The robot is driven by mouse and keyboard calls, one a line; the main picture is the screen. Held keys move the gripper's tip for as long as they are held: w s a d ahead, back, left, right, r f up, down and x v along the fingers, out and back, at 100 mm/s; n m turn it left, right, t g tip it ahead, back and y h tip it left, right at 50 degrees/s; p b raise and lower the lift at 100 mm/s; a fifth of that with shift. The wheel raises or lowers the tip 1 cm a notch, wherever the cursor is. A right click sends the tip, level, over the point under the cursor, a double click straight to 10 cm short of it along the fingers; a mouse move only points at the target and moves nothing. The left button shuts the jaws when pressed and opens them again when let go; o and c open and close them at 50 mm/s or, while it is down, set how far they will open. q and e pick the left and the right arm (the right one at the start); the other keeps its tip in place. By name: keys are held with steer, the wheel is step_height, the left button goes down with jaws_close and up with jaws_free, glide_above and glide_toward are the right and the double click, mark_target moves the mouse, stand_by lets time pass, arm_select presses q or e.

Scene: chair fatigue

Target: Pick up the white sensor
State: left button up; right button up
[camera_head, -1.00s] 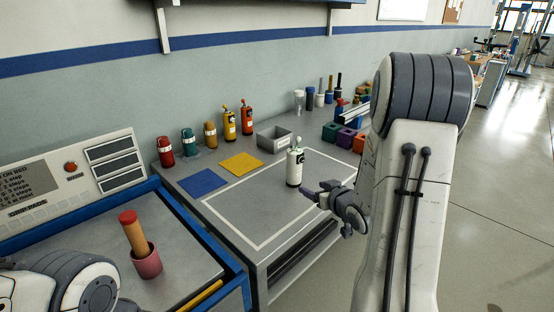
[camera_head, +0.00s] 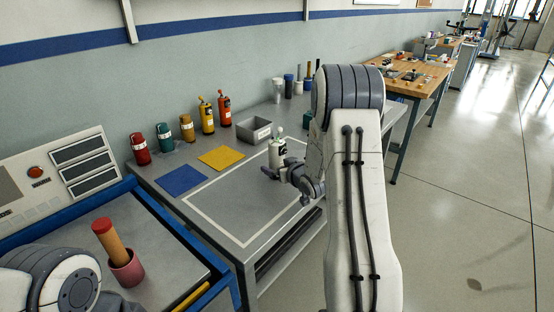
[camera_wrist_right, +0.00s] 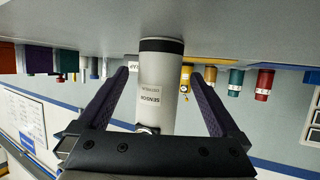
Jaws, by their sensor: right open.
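The white sensor (camera_head: 278,155), a white cylinder with dark bands, stands upright on the grey table inside the white outlined area. In the right wrist view, which looks upside down, the sensor (camera_wrist_right: 160,92) shows its "SENSOR" label. My right gripper (camera_head: 275,174) is low at the sensor's near side. In the right wrist view my right gripper (camera_wrist_right: 160,76) is open, with one finger on each side of the sensor and visible gaps between. My left arm shows at the bottom left of the head view, but its gripper is out of view.
A blue mat (camera_head: 181,180), a yellow mat (camera_head: 221,157) and a grey bin (camera_head: 254,130) lie beyond the outlined area. Several coloured bottles (camera_head: 187,128) line the wall side. A pink cup (camera_head: 127,270) holding a red-topped stick stands on the blue-edged bench at left.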

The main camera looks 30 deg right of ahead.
steer(key=c, duration=1.6)
steer(key=shift+o, duration=0.2)
